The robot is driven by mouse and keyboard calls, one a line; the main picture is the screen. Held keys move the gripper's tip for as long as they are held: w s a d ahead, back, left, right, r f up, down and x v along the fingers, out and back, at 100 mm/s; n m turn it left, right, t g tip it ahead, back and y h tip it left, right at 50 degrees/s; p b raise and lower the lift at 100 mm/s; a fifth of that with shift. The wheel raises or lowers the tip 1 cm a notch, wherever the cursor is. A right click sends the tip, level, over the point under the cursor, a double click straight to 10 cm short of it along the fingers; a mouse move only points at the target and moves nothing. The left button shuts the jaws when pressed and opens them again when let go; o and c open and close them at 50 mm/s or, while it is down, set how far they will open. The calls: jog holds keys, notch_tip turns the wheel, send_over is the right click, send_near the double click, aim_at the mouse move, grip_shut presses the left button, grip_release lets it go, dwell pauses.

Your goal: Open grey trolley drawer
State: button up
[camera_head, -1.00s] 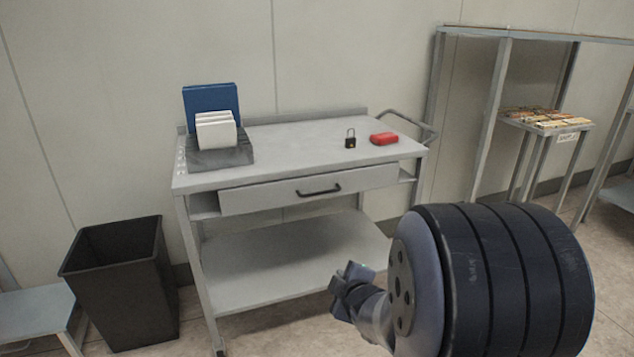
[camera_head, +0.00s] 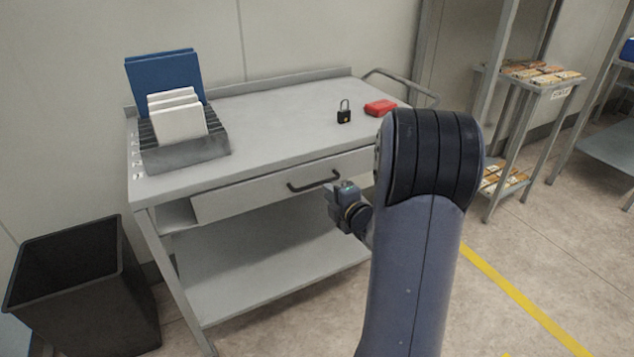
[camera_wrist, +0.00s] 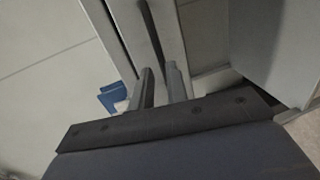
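The grey trolley (camera_head: 268,112) stands against the wall, with one shallow drawer (camera_head: 248,195) under its top. The drawer looks shut. Its dark bar handle (camera_head: 313,182) is on the middle of the drawer front. My gripper (camera_head: 336,194) is just in front of the handle's right end, and my arm hides the drawer's right end. In the wrist view, my gripper's two fingers (camera_wrist: 163,78) are apart with nothing between them. The dark handle (camera_wrist: 150,26) lies just beyond the fingertips, along the drawer front (camera_wrist: 171,35). I cannot tell whether they touch.
On the trolley top are a grey rack (camera_head: 185,154) with white and blue panels, a black padlock (camera_head: 344,116) and a red case (camera_head: 380,108). A black bin (camera_head: 85,290) stands at the left. Shelving (camera_head: 500,95) is at the right, with open floor before it.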

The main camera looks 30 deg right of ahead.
aim_at(318, 184)
jog(key=w, duration=0.3)
jog(key=w+f, duration=0.1)
jog(key=w, duration=0.3)
jog(key=shift+a+f, duration=0.1)
jog(key=shift+f, duration=0.1)
jog(key=shift+c, duration=0.4)
grip_shut()
